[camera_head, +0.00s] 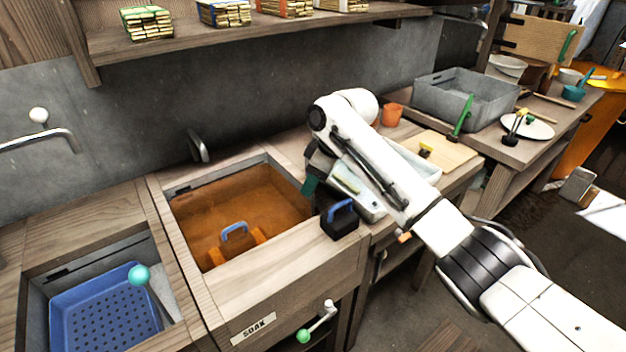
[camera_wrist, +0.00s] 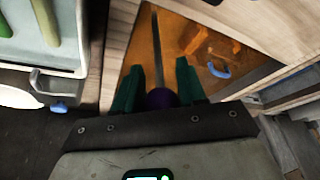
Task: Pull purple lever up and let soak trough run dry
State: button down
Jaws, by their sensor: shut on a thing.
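The soak trough (camera_head: 180,215) is set in the wooden counter at the centre left, above a "SOAK" label (camera_head: 253,329). Brown-orange liquid (camera_head: 240,200) stands in it, with an orange piece (camera_head: 215,257) with a blue handle (camera_head: 235,231) partly in the liquid. My gripper (camera_head: 311,183) is at the trough's right back edge. In the wrist view, the teal fingers of my gripper (camera_wrist: 158,80) are shut on the purple knob (camera_wrist: 160,98) of the lever, whose rod (camera_wrist: 155,50) runs away over the trough. The knob is hidden in the head view.
A teal-knobbed lever (camera_head: 139,275) stands by a blue perforated tray (camera_head: 95,310) at left. A green-knobbed lever (camera_head: 303,335) sticks out below the counter. A grey bin (camera_head: 450,115) stands at the back right.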

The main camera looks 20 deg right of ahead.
jog(key=shift+r+p, duration=1.45)
jog(key=shift+r, duration=0.7)
jog(key=shift+w+r, duration=0.1)
jog(key=c, duration=1)
grip_release()
jog(key=shift+o, duration=1.1)
jog(key=v, duration=1)
jog(key=shift+d+r, duration=0.2)
jog(key=shift+r, duration=0.1)
jog(key=shift+s+f, duration=0.1)
jog(key=shift+s, duration=0.1)
